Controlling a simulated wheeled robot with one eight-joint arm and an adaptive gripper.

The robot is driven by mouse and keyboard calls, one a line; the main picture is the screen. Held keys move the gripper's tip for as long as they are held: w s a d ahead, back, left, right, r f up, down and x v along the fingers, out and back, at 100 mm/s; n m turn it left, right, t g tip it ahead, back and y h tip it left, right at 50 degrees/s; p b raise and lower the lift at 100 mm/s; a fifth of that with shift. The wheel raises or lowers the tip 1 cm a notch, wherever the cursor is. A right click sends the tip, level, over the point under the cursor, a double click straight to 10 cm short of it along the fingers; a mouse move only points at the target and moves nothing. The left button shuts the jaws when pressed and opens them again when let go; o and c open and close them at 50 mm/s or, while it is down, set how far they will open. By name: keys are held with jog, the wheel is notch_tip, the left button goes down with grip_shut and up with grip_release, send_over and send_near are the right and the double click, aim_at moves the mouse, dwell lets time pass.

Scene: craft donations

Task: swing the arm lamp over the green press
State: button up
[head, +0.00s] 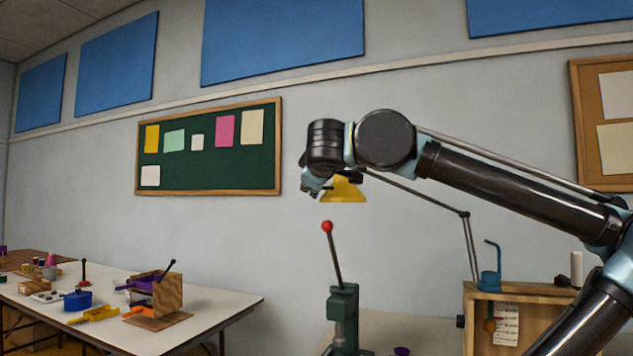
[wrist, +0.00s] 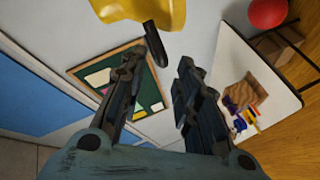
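The arm lamp's yellow shade (head: 343,189) hangs from a thin grey jointed arm (head: 420,193). In the head view it appears above the green press (head: 343,308), whose lever ends in a red knob (head: 327,226); the depth between them is unclear. My gripper (head: 313,187) is at the shade's left side. In the wrist view, the shade (wrist: 140,8) is just beyond my fingers, with a dark handle (wrist: 157,42) pointing towards the fingertips. My gripper (wrist: 163,62) is open, with a clear gap between its fingers. Whether the handle touches a finger is unclear.
A wooden cabinet (head: 537,305) with a blue clamp-like item (head: 489,281) stands right of the press. The wall behind carries a green board (head: 210,172).

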jog(key=shift+v, duration=2.6)
jog(key=shift+s, duration=0.1)
